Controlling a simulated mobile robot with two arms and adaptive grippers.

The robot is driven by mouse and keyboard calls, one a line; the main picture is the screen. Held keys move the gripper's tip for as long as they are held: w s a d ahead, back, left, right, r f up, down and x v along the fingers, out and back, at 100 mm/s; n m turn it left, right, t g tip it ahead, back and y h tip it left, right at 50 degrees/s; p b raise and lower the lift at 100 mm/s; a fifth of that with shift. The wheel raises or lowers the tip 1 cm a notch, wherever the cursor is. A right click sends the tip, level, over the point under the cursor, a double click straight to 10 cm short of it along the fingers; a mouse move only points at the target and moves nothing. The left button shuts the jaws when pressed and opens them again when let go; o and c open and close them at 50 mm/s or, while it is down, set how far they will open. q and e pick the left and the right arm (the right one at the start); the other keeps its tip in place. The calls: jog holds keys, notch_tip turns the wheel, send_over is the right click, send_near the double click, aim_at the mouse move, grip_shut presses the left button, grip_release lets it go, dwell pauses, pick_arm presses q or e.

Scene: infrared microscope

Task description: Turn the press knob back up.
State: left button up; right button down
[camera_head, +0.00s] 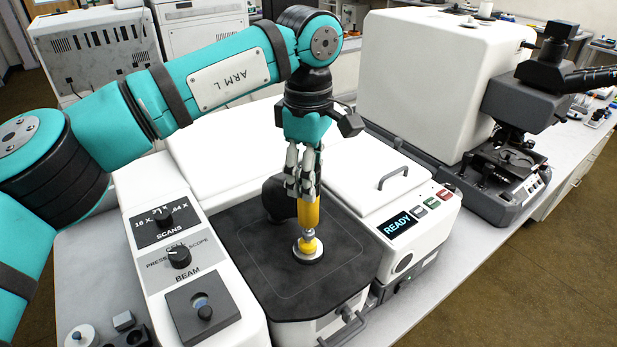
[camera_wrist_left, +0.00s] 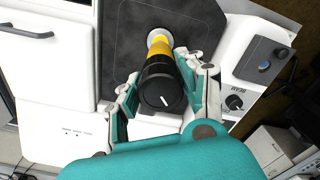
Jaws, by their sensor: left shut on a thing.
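The press stands on the dark plate (camera_head: 250,262) of the white instrument, with a yellow body (camera_head: 308,218) and a round pale foot (camera_head: 309,254). Its black press knob (camera_wrist_left: 165,92), with a white line on its end, shows in the left wrist view; the fingers largely hide it in the head view. My left gripper (camera_head: 303,188) points down from above and is shut on the press knob, one finger on each side. The press looks upright. The yellow body also shows in the left wrist view (camera_wrist_left: 159,48). My right gripper is out of view.
A panel with SCANS and BEAM knobs (camera_head: 178,255) lies to the left. A READY display (camera_head: 397,224) and buttons are to the right, near a lid handle (camera_head: 393,177). A dark rounded part (camera_head: 278,198) stands close behind the press. A microscope (camera_head: 510,150) stands farther right.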

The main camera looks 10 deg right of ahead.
pick_arm(q)
jog(key=n+b, duration=0.1)
jog(key=n, duration=0.6)
jog(key=n+b, duration=0.1)
jog(key=n, duration=0.5)
jog(key=shift+w+n+b, duration=0.1)
jog(key=shift+n+b, duration=0.3)
jog(key=n+b, duration=0.1)
jog(key=n, duration=0.5)
jog(key=shift+b, duration=0.3)
jog(key=n+b, duration=0.1)
jog(key=n, duration=0.5)
jog(key=shift+r+n+b, duration=0.15)
jog(key=shift+n+b, duration=0.2)
jog(key=shift+n, duration=0.05)
jog(key=o, duration=1.2)
jog(key=shift+a, duration=0.1)
